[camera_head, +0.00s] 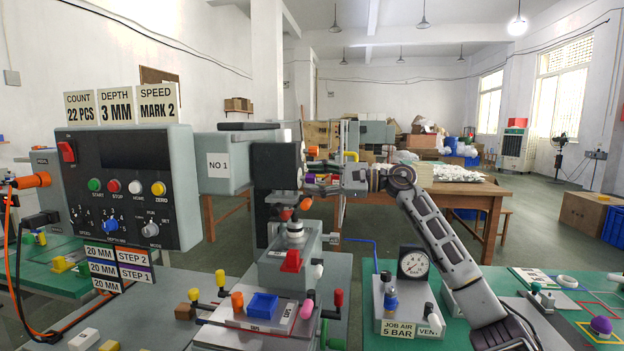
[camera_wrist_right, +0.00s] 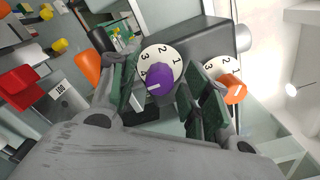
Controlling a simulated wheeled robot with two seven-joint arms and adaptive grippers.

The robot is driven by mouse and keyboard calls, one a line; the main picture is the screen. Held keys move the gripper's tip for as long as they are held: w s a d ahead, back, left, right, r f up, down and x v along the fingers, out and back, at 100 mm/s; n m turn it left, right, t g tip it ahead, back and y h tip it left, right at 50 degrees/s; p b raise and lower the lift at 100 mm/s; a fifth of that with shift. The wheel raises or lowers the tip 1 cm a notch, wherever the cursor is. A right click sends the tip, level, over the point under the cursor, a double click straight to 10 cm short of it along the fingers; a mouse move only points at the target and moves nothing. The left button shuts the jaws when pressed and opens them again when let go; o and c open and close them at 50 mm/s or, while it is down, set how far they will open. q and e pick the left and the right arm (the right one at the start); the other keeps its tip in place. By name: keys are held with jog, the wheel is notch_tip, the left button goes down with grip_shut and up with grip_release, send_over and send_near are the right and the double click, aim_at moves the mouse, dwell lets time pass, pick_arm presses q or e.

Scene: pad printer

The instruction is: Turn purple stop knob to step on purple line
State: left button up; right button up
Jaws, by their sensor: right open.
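The purple stop knob (camera_wrist_right: 160,79) sits on a white dial (camera_wrist_right: 158,57) numbered 1 to 4 in the right wrist view. Its white pointer mark faces left, near or just below the 4. My right gripper (camera_wrist_right: 160,88) is open, with one dark-padded finger on each side of the knob; I cannot tell whether either touches it. STEP 1 (camera_head: 137,275) and STEP 2 (camera_head: 133,257) labels hang under the control box, beside 20 MM labels. My left gripper is out of view.
An orange knob (camera_wrist_right: 233,91) with its own numbered dial sits right of the purple one, close to my right finger. The control box (camera_head: 125,185) stands left. A gauge block (camera_head: 409,300) stands below my right arm. A blue tray (camera_head: 262,304) sits in front.

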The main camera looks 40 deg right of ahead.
jog(key=shift+w+a, duration=0.3)
jog(key=shift+w, duration=0.1)
jog(key=shift+c, duration=0.5)
jog(key=c, duration=1)
